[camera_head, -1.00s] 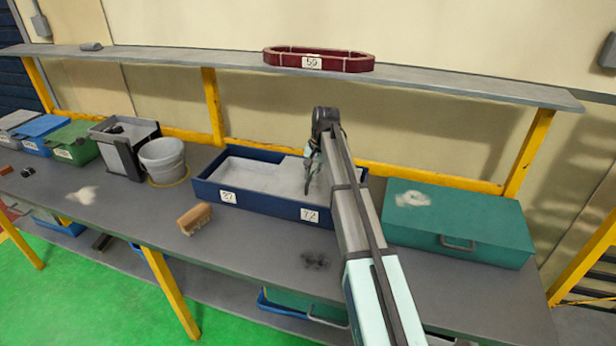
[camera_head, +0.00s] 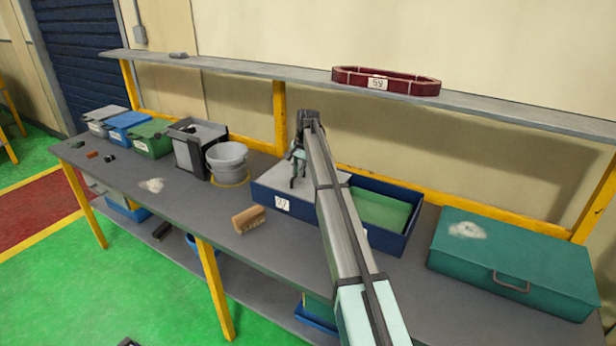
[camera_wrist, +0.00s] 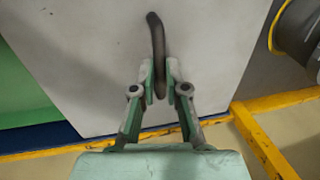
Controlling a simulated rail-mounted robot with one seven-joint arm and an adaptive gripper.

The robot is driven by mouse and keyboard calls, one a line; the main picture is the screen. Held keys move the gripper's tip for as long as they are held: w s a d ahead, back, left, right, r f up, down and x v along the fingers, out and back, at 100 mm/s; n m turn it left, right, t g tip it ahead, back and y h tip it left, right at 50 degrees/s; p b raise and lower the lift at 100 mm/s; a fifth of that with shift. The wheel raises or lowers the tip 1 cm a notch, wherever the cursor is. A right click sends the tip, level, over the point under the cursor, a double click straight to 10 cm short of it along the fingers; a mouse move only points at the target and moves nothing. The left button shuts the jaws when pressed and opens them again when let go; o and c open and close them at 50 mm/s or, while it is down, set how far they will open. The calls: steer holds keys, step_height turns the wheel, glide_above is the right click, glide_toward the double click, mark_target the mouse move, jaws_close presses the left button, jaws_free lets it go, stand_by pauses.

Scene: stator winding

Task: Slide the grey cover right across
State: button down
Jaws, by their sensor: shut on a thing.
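The grey cover (camera_head: 274,182) lies flat on the left half of a long blue box (camera_head: 396,240), over the label 37 (camera_head: 282,203). The box's right half is open and shows a green surface (camera_head: 382,212) inside. My gripper (camera_head: 297,174) is over the cover. In the wrist view my gripper (camera_wrist: 160,88) is shut on the cover's dark curved handle (camera_wrist: 156,35). The cover (camera_wrist: 85,45) fills the middle there, with the green surface (camera_wrist: 22,85) at left. My arm hides part of the box's front and the cover's right part.
A grey bucket (camera_head: 227,160) stands just left of the box. A wooden brush (camera_head: 249,219) lies in front. A closed teal case (camera_head: 510,255) stands to the right. A shelf (camera_head: 260,74) carrying a dark red ring (camera_head: 388,81) runs above and behind.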

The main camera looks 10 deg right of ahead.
steer(key=shift+w+a, duration=0.45)
steer(key=c, duration=1.2)
jaws_free()
step_height(320, 180, up, 12)
steer(key=s+d, duration=0.1)
steer(key=shift+s+d, duration=0.3)
steer(key=shift+f, duration=0.1)
